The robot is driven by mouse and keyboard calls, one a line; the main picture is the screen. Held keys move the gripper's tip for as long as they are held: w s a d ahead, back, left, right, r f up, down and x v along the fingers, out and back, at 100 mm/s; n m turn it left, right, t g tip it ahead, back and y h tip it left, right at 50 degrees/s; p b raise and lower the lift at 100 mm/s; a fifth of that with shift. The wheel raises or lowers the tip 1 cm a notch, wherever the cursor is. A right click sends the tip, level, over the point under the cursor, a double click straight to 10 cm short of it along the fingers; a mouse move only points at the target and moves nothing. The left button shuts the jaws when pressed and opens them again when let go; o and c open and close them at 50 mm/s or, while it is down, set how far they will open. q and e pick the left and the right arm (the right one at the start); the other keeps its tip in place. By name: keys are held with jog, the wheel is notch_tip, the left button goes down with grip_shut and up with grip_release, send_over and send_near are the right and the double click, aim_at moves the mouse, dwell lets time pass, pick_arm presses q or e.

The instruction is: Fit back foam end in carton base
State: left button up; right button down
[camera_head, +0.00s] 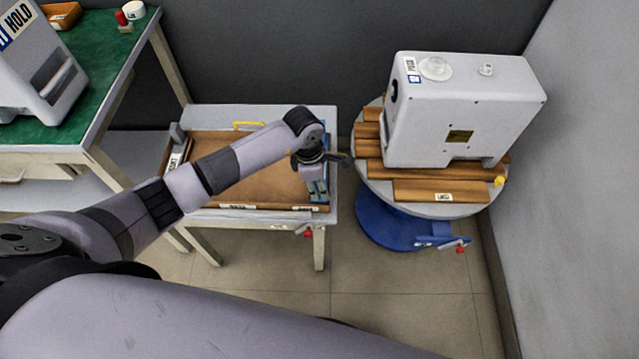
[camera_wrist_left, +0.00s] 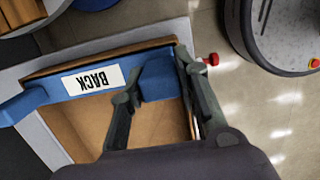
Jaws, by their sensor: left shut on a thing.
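The back foam end is a blue bar with a white BACK label (camera_wrist_left: 92,80); in the head view it shows as a blue strip (camera_head: 318,190) at the carton base's right end. The carton base (camera_head: 245,186) is a shallow brown tray on a light table; its brown floor and rim also show in the wrist view (camera_wrist_left: 70,132). My left gripper (camera_head: 322,160) is above that right end, its fingers (camera_wrist_left: 158,70) shut on a blue block of the foam end. The foam lies along the carton wall; I cannot tell whether it is fully down. My right gripper is out of view.
A grey-white pump (camera_head: 460,110) stands on wooden slats on a round blue-based turntable (camera_head: 375,215) to the right. A green-topped bench (camera_head: 105,75) with a HOLD-marked machine (camera_head: 38,60) is at the left. A yellow handle (camera_head: 248,125) is behind the carton.

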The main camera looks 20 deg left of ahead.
pick_arm(q)
jog(key=shift+f+b, duration=0.4)
jog(key=shift+f, duration=0.05)
jog(key=shift+a+f+b, duration=0.2)
jog(key=shift+f+b, duration=0.4)
jog(key=shift+b, duration=0.1)
dwell(0.8)
jog(key=o, duration=1.2)
jog(key=shift+o, duration=0.3)
jog(key=shift+s, duration=0.1)
jog(key=o, duration=0.3)
